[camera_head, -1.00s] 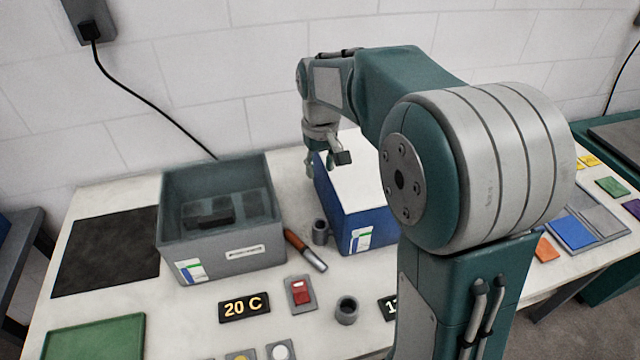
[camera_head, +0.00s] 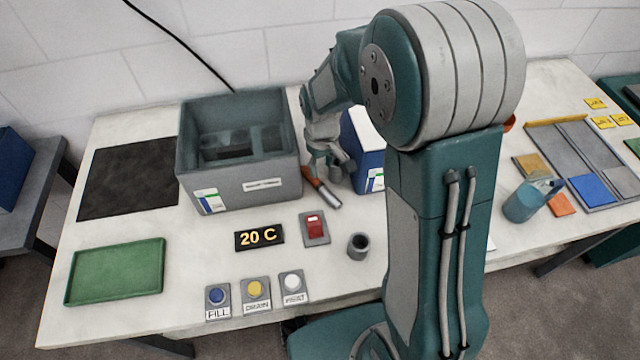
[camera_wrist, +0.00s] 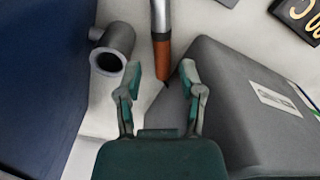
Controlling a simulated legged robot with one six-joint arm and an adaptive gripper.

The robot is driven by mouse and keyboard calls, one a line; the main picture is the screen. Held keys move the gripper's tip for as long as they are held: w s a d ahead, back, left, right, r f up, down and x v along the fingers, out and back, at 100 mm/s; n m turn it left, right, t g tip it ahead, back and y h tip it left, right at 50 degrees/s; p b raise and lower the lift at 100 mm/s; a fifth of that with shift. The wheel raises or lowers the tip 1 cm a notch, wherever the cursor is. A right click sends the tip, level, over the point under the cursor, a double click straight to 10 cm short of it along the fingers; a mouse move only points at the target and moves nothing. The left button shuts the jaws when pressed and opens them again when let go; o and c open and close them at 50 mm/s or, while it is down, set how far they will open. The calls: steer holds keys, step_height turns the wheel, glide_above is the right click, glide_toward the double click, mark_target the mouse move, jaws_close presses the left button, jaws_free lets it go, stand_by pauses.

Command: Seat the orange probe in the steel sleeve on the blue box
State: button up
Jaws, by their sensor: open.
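The orange probe (camera_head: 327,194) lies on the table beside the grey bin, its steel end toward the front. In the wrist view its orange end (camera_wrist: 163,55) points at my gripper. My gripper (camera_wrist: 162,84) is open and empty, its fingers straddling the line of the probe just short of the orange tip. In the head view my gripper (camera_head: 331,172) is low between bin and blue box (camera_head: 372,180), partly covering the probe. The steel sleeve (camera_wrist: 112,52) stands at the blue box's side in the wrist view; my gripper hides it in the head view.
The grey bin (camera_head: 238,188) stands close left of the probe, its wall (camera_wrist: 240,110) near my right finger in the wrist view. A grey cup (camera_head: 358,246), a red switch (camera_head: 314,228) and a "20 C" display (camera_head: 259,237) lie in front. A green tray (camera_head: 115,271) is at left.

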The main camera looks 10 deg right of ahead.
mark_target(320, 184)
step_height(320, 184, down, 8)
steer(key=shift+w+a+r, duration=0.1)
jaws_close()
